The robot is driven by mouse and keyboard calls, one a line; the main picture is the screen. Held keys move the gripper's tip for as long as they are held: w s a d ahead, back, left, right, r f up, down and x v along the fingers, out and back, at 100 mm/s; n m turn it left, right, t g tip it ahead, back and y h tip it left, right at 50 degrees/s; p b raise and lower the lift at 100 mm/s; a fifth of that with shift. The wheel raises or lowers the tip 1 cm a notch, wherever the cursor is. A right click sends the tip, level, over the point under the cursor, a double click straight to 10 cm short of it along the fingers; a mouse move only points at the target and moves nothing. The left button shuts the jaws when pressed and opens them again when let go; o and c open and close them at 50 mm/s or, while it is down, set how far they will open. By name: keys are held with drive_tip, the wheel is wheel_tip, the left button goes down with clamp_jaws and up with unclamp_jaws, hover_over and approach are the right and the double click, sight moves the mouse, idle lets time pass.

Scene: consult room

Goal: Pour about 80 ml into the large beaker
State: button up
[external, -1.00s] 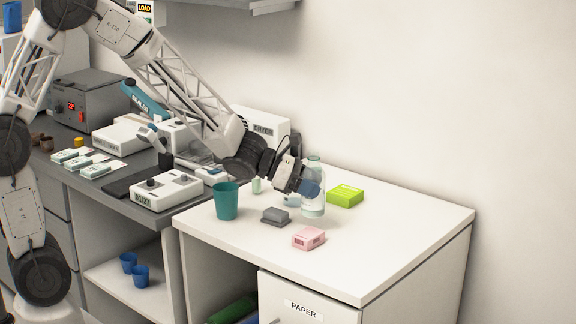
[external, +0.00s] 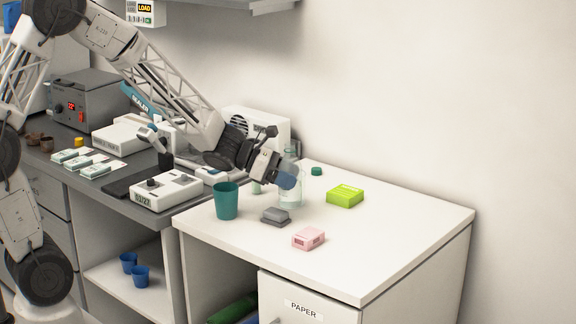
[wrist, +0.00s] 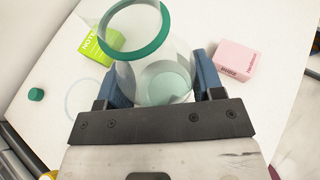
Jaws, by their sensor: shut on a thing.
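A clear bottle (external: 291,190) is upright or nearly so between the fingers of my gripper (external: 284,178). In the wrist view, the bottle (wrist: 166,52) has an open mouth with a green rim, and something pale green shows low inside it. The gripper (wrist: 158,88) is shut on its sides. Whether its base touches the white table (external: 365,245) is unclear. A teal tumbler-shaped beaker (external: 226,201) stands upright on the table, left of the bottle and apart from it.
A green cap (external: 317,171) lies behind the bottle. A lime box (external: 345,196), a pink box (external: 308,238) and a grey block (external: 275,216) are nearby. A small pale green vessel (external: 256,187) stands behind the beaker. The table's right side is clear.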

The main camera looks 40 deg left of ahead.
drive_tip(key=shift+a+f, duration=0.15)
drive_tip(key=shift+a, duration=1.55)
drive_tip(key=shift+w+n+g, duration=0.1)
drive_tip(key=shift+n+g, duration=0.2)
wheel_tip(320, 180, down, 3)
drive_tip(key=n+g+h, duration=0.1)
drive_tip(key=n+g, duration=0.2)
drive_tip(key=n, duration=0.1)
drive_tip(key=n+g+h, duration=0.1)
drive_tip(key=n+g, duration=0.2)
drive_tip(key=n, duration=0.1)
drive_tip(key=shift+g+h, duration=0.4)
drive_tip(key=shift+w+a+r+n+g+h, duration=0.1)
drive_tip(key=shift+r+n+g+h, duration=0.1)
drive_tip(key=shift+r+n, duration=0.2)
drive_tip(key=shift+w+r+n+g+h, duration=0.1)
drive_tip(key=shift+r+n+g, duration=0.1)
drive_tip(key=shift+r+n, duration=0.15)
drive_tip(key=shift+w+r+n+h, duration=0.1)
drive_tip(key=shift+r+n+h, duration=0.2)
drive_tip(key=shift+r+n, duration=0.4)
